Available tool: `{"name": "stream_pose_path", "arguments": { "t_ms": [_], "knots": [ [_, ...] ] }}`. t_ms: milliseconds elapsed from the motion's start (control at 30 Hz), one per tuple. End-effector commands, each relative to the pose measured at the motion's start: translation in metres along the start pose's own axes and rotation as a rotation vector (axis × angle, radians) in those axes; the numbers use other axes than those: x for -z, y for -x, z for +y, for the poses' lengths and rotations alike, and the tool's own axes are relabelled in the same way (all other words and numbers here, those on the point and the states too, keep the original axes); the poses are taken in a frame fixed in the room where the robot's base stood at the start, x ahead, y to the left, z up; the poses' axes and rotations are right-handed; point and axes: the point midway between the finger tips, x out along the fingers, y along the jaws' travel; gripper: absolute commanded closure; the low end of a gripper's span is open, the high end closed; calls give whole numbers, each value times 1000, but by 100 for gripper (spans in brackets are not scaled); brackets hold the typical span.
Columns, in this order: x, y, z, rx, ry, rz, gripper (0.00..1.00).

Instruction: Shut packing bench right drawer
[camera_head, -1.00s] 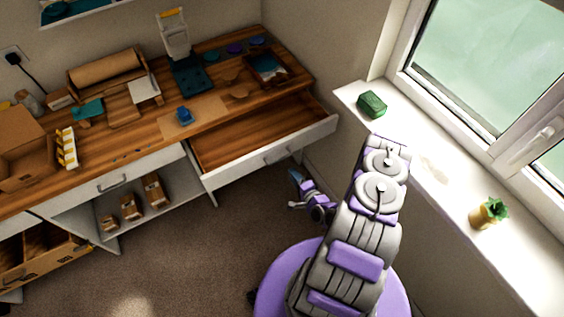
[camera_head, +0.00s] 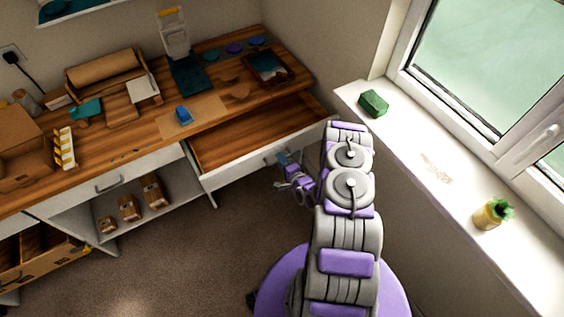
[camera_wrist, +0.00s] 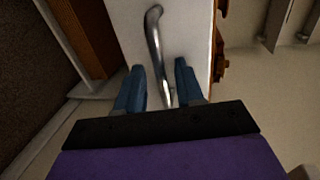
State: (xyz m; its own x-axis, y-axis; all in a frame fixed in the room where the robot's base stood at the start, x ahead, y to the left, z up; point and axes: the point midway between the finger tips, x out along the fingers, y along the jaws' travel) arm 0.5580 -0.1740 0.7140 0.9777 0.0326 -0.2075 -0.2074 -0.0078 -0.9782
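The right drawer (camera_head: 235,172) of the packing bench (camera_head: 95,150) is pulled out, and its empty wooden inside shows. Its white front also fills the middle of the wrist view (camera_wrist: 190,25). My gripper (camera_head: 284,160) is at the drawer front, by the handle. In the wrist view my gripper (camera_wrist: 158,85) is open, with its two blue fingers on either side of the metal handle (camera_wrist: 155,40). A gap shows between the fingers and the handle. I cannot tell whether either finger touches the drawer front.
The benchtop holds a paper roll (camera_head: 105,68), a blue block (camera_head: 183,115), a dark tray (camera_head: 290,75) and a cardboard box (camera_head: 20,140). Open carpet (camera_head: 170,260) lies before the bench.

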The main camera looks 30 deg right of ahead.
Motion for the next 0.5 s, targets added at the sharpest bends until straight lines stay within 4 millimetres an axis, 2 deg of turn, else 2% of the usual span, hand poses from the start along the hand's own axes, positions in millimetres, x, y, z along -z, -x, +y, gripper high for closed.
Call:
{"name": "stream_pose_path", "arguments": {
  "t_ms": [167, 500],
  "knots": [
    [0, 0, 0, 0, 0, 0, 63],
    [0, 0, 0, 0, 0, 0, 96]
  ]
}}
